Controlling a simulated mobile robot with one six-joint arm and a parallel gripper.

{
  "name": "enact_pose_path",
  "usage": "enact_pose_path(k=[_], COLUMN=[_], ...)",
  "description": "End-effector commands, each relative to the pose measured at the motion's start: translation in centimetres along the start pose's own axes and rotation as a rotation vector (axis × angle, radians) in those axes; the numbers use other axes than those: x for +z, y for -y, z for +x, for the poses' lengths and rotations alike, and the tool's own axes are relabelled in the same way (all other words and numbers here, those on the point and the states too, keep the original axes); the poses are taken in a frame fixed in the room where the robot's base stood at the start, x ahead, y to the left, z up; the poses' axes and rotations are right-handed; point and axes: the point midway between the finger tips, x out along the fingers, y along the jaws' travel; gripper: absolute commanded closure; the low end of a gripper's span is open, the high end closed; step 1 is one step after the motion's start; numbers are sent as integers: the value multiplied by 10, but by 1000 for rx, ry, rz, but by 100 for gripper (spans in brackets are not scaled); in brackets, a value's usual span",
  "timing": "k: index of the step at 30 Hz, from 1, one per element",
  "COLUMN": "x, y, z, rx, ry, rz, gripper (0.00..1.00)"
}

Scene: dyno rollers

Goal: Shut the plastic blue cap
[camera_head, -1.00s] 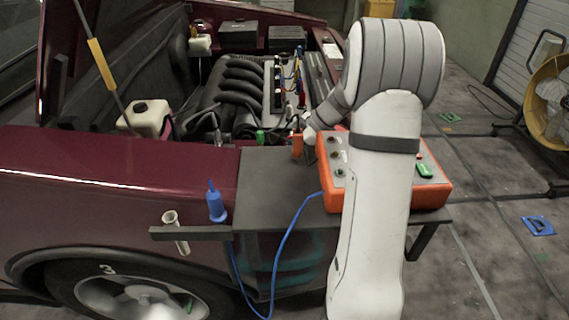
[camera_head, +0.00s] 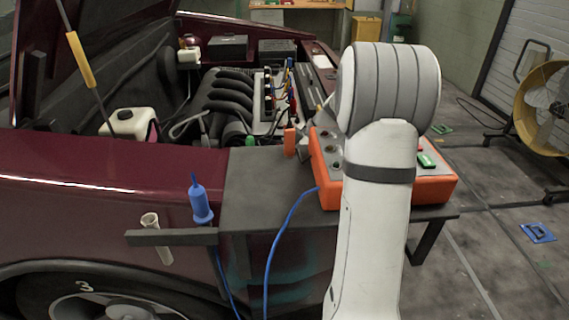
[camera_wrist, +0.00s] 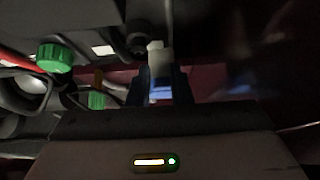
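In the wrist view, a small blue patch (camera_wrist: 160,93) with a pale grey block above it shows between the dark fingers of my gripper (camera_wrist: 162,82). It may be the blue cap, but the picture is too dark to be sure. I cannot tell whether the fingers touch it. In the head view, my own arm hides most of the gripper area, and no blue cap can be made out in the engine bay. A blue bottle-shaped piece (camera_head: 201,204) stands in a dark bracket at the car's side.
Green caps (camera_wrist: 54,58) lie left of my gripper in the wrist view. An orange control box (camera_head: 437,189) sits on a dark table (camera_head: 262,185) beside the red car (camera_head: 110,170). A blue cable (camera_head: 276,240) hangs in front. A yellow fan (camera_head: 528,120) stands right.

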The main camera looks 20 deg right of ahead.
Motion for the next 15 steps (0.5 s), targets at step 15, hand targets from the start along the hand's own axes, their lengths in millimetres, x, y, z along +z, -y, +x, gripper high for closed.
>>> enact_pose_path(k=[15], x=[-1], y=[0], z=[-2], rx=[0], ry=[-1], rz=[-1], gripper=[58])
